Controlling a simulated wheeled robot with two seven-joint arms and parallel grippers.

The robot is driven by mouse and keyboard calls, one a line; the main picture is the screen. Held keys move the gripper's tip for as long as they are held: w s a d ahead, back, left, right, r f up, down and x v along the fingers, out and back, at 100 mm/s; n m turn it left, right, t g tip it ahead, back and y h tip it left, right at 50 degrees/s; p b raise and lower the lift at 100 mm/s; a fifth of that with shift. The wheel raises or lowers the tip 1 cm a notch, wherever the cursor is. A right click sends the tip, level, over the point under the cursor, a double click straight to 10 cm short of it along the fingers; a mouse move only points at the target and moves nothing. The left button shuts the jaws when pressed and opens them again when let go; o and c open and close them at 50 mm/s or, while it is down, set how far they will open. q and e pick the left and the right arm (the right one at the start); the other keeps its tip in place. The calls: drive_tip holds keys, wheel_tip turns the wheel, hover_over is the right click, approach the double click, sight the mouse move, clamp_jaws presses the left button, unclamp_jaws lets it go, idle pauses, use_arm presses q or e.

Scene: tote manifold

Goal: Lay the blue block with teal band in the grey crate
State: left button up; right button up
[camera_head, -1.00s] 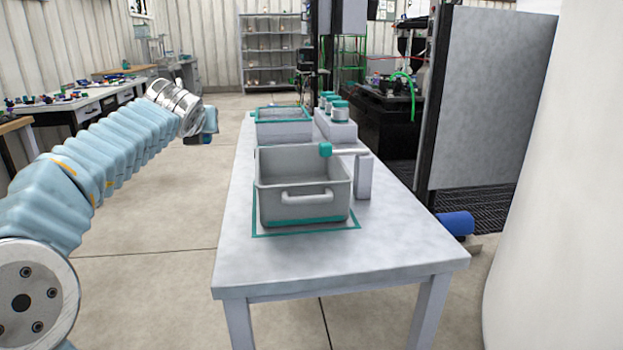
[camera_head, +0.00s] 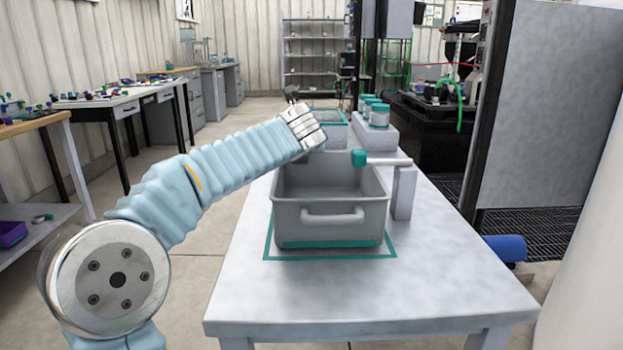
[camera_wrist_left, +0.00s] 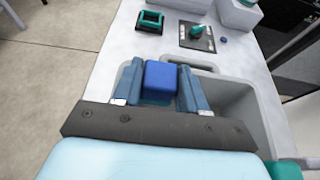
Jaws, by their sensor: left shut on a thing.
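The grey crate (camera_head: 330,240) stands on the pale table within a teal outline, its front handle facing me. It also shows in the left wrist view (camera_wrist_left: 262,125), below and right of my left gripper. My left gripper (camera_wrist_left: 158,82) is shut on the blue block (camera_wrist_left: 162,77), which sits between its two fingers. A little teal shows low on the block; the rest of its band is hidden. The block overlaps the crate's opening in the wrist view; its height above the crate is unclear. In the head view my arm's end hides most of the gripper and the block.
A post with a teal-tipped bar (camera_head: 385,161) stands at the crate's back right. A ledge with several teal-lidded jars (camera_head: 378,115) and a teal-rimmed tray (camera_head: 335,115) lie farther back. The table's front (camera_head: 370,295) is clear.

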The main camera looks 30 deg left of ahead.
use_arm(q)
drive_tip(key=shift+w+d+f, duration=0.2)
drive_tip(key=shift+d+f, duration=0.25)
drive_tip(key=shift+f, duration=0.2)
drive_tip(key=f, duration=0.1)
drive_tip(key=f+b, duration=0.1)
drive_tip(key=d+f+b, duration=0.1)
drive_tip(key=f, duration=0.1)
drive_tip(key=shift+w+d, duration=0.1)
drive_tip(key=shift+w, duration=0.2)
drive_tip(key=shift+f, duration=0.2)
drive_tip(key=shift+f+b, duration=0.4)
drive_tip(key=shift+f, duration=0.25)
drive_tip(key=o, duration=1)
drive_tip(key=shift+o, duration=0.2)
